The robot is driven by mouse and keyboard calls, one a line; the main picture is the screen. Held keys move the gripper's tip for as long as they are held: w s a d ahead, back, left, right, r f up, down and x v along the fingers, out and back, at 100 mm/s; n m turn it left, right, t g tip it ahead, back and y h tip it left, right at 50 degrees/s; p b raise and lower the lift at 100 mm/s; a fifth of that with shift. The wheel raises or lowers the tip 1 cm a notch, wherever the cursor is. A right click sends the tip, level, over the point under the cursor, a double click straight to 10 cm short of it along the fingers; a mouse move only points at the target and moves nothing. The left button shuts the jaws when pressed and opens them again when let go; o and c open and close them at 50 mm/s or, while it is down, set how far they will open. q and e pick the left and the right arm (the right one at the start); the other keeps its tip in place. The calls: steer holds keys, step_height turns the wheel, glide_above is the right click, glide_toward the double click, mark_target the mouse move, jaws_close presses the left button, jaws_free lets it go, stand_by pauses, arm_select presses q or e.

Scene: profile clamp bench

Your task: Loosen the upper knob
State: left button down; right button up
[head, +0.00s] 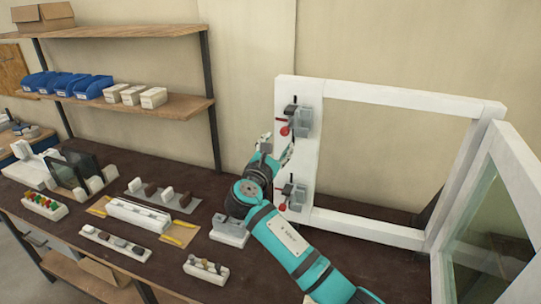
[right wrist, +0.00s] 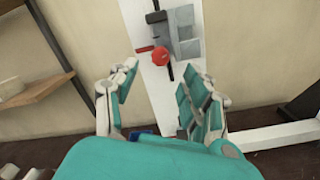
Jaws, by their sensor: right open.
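The upper clamp (head: 302,118) is a grey block with a dark upright bar on the white frame's left post. Its upper knob (head: 284,131) is round and red. In the right wrist view a red knob (right wrist: 160,56), which looks like the same one, lies beyond the fingertips, between their lines. My right gripper (head: 277,146) is open and empty just below the upper knob, not touching it as far as I can see. Its two fingers also show spread in the right wrist view (right wrist: 160,88). My left gripper is not in view.
A lower clamp (head: 297,192) with its own red knob (head: 282,207) sits on the same post, close to my right arm. The white frame (head: 395,96) stands at the bench's back right. Trays and small parts cover the bench (head: 190,262) at left.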

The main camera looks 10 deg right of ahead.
steer(key=v, duration=0.6)
